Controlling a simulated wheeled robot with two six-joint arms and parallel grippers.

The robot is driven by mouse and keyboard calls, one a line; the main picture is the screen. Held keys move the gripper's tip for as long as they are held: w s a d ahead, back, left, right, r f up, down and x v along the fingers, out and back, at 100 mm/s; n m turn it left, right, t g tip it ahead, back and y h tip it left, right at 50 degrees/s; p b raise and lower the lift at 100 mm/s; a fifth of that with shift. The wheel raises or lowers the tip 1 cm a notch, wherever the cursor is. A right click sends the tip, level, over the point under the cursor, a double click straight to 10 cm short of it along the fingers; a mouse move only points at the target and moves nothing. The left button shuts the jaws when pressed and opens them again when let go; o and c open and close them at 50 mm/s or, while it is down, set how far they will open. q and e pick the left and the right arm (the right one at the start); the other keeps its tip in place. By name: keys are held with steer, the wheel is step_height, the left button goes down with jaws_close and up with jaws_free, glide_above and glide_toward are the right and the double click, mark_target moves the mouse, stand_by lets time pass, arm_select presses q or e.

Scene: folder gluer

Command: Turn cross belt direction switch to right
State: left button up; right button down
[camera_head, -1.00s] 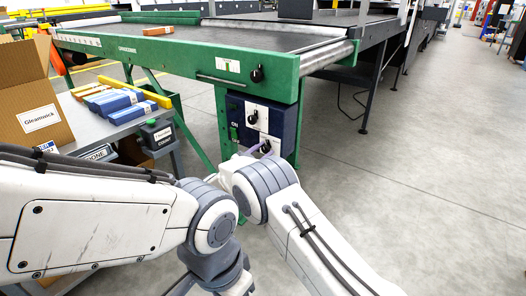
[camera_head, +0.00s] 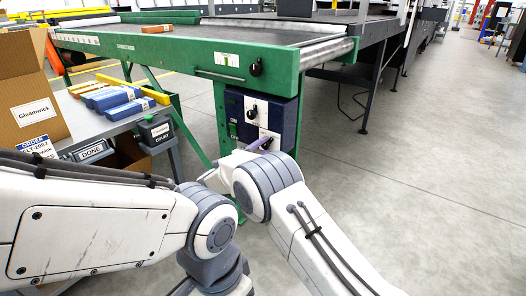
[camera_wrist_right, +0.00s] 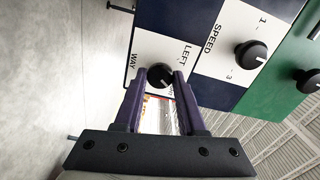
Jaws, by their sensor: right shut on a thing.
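The cross belt direction switch is a black round knob (camera_wrist_right: 160,77) on a white plate lettered "LEFT" and "WAY", low on the dark blue control box (camera_head: 287,124). My right gripper (camera_wrist_right: 161,80) is shut on this knob, with one purple finger on each side of it in the right wrist view. In the head view the right gripper (camera_head: 260,143) shows as a purple finger at the lower plate, and the arm hides much of that area. Where the knob's pointer stands I cannot tell.
The speed knob (camera_wrist_right: 250,54) is beside the switch on the same box. Another black knob (camera_head: 255,68) is on the green conveyor frame (camera_head: 205,57) above. A grey side table (camera_head: 92,122) with blue packets and an open carton (camera_head: 30,90) is at left. Floor at right is clear.

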steer(key=shift+s+f+m+b, duration=0.15)
steer(key=shift+m+b, duration=0.35)
steer(key=shift+m, duration=0.6)
steer(key=c, duration=0.5)
jaws_free()
